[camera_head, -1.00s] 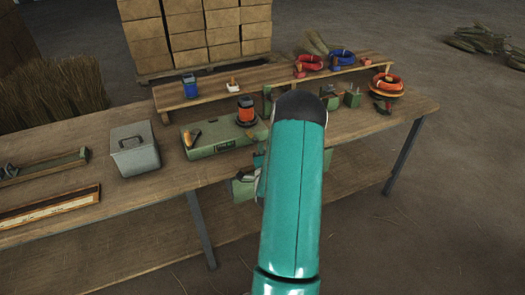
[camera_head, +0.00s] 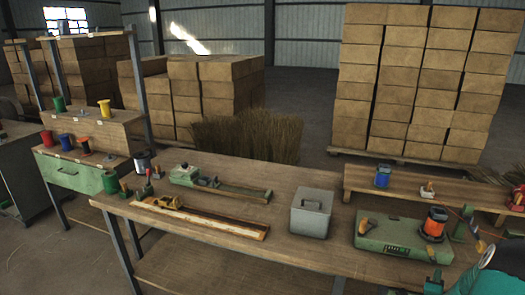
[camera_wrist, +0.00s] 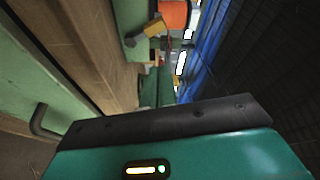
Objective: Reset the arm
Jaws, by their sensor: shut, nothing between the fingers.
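My teal arm (camera_head: 495,278) shows only at the lower right corner of the head view. In the wrist view, the teal housing and dark front bar of my gripper (camera_wrist: 170,120) fill the bottom. The gripper is shut with nothing held. No separate fingertips can be made out. The wrist view is turned sideways, with a green surface and a dark handle (camera_wrist: 45,122) at the left and an orange object (camera_wrist: 174,14) at the top.
The workbench (camera_head: 285,245) carries a grey lidded box (camera_head: 311,214), a green case (camera_head: 388,237), an orange spool (camera_head: 435,222) and a long wooden tray (camera_head: 205,217). A blue spool (camera_head: 382,177) stands on the raised shelf. Stacked cartons (camera_head: 420,80) stand behind.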

